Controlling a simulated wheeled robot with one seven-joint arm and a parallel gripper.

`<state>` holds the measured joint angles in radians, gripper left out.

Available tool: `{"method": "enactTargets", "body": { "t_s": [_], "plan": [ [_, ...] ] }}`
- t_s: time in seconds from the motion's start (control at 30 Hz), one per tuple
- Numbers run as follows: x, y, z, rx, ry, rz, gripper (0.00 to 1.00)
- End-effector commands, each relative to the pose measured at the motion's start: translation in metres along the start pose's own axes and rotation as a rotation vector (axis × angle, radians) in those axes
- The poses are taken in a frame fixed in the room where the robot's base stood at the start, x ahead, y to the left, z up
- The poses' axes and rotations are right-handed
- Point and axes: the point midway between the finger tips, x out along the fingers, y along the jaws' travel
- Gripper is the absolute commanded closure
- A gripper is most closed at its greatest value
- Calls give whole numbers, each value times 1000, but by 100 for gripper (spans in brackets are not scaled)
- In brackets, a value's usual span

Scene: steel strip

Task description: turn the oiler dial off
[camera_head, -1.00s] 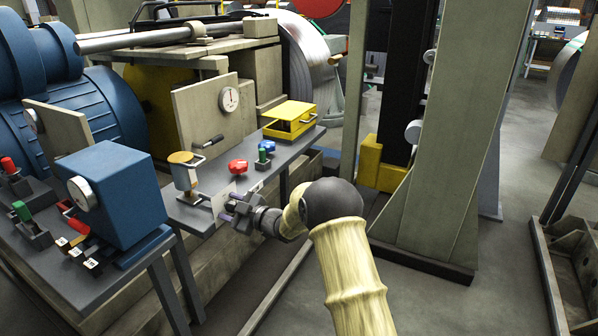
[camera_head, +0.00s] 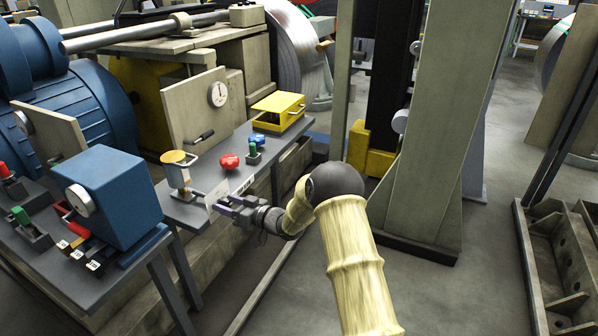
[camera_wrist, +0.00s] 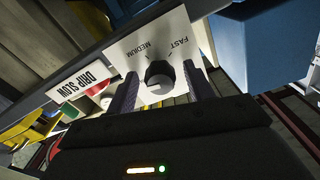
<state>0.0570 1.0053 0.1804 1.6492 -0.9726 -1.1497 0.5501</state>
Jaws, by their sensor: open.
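The oiler dial is a dark round knob (camera_wrist: 158,76) on a white plate marked FAST and MEDIUM in the wrist view. In the head view the white plate (camera_head: 214,192) is on the bench's front edge, below the oiler cup (camera_head: 179,172) with its brass-coloured lid. My gripper (camera_wrist: 160,72) is open, with one finger on each side of the knob. I cannot tell whether the fingers touch it. In the head view my gripper (camera_head: 224,203) is at the plate and partly covers it, and the knob cannot be made out.
A DRIP SLOW label (camera_wrist: 82,84) is beside the plate. The bench also carries a red knob (camera_head: 229,161), a green switch (camera_head: 253,152), a blue knob (camera_head: 258,139) and a yellow box (camera_head: 278,109). A blue gauge box (camera_head: 110,195) stands left. A grey-green column (camera_head: 425,150) rises right.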

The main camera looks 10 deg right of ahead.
Motion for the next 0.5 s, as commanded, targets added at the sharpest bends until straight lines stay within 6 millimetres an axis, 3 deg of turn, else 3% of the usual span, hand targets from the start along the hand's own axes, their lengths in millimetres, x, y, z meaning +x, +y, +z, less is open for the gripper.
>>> {"method": "enactTargets", "body": {
  "t_s": [0.5],
  "plan": [
    [-84,0,-1,-2,-1,3,48]
  ]
}}
